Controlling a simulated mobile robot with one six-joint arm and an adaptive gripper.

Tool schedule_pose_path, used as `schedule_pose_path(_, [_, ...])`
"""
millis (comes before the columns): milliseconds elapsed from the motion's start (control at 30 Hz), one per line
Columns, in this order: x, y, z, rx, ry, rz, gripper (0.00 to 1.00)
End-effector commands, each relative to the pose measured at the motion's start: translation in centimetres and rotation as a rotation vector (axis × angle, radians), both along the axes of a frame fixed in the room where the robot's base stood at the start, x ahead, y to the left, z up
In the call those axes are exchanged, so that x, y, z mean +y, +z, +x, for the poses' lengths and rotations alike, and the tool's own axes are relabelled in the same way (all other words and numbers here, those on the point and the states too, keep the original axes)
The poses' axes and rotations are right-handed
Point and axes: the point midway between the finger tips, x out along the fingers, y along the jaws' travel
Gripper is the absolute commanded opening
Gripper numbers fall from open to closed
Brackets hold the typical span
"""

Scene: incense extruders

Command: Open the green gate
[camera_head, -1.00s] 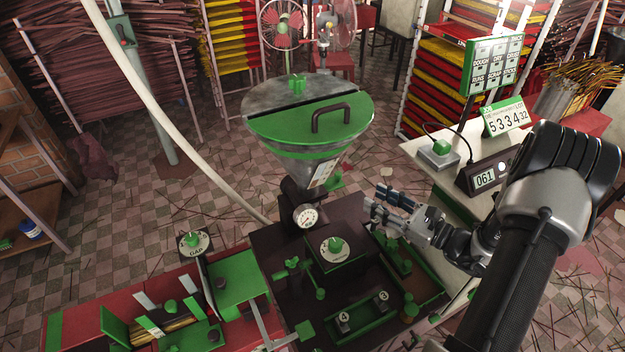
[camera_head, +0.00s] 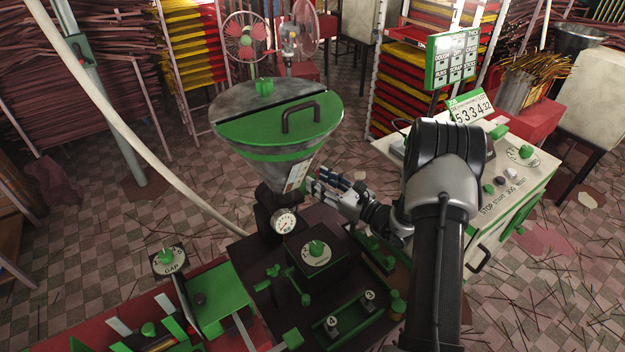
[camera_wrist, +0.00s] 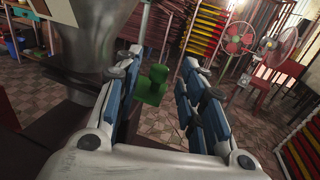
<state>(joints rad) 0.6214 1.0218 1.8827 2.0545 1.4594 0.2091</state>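The green gate shows in the wrist view as a green block with a knob (camera_wrist: 152,85), just right of the grey hopper's lower part. It lies between my two fingers in that picture, and I cannot tell whether they touch it. My gripper (camera_wrist: 162,60) is open, its blue-padded fingers spread apart. In the head view my gripper (camera_head: 318,184) is at the right side of the hopper (camera_head: 270,150), near the bottom of its cone, and mostly hides the gate there.
A dark machine body with a green dial (camera_head: 317,250) stands below the gripper. A pressure gauge (camera_head: 285,222) sits under the hopper. A white control cabinet (camera_head: 510,200) stands at the right. A pale hose (camera_head: 130,135) curves past on the left.

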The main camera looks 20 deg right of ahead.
Motion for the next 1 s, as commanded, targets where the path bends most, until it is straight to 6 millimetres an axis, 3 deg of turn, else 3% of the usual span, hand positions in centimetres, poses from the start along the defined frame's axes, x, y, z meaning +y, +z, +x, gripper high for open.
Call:
schedule_pose_path(233, [1.3,0.0,2.6,0.000,0.001,0.000,0.37])
schedule_pose_path(600, [1.5,0.0,3.0,0.000,0.000,0.001,0.36])
schedule_pose_path(1000, [1.5,0.0,3.0,0.000,0.000,0.001,0.10])
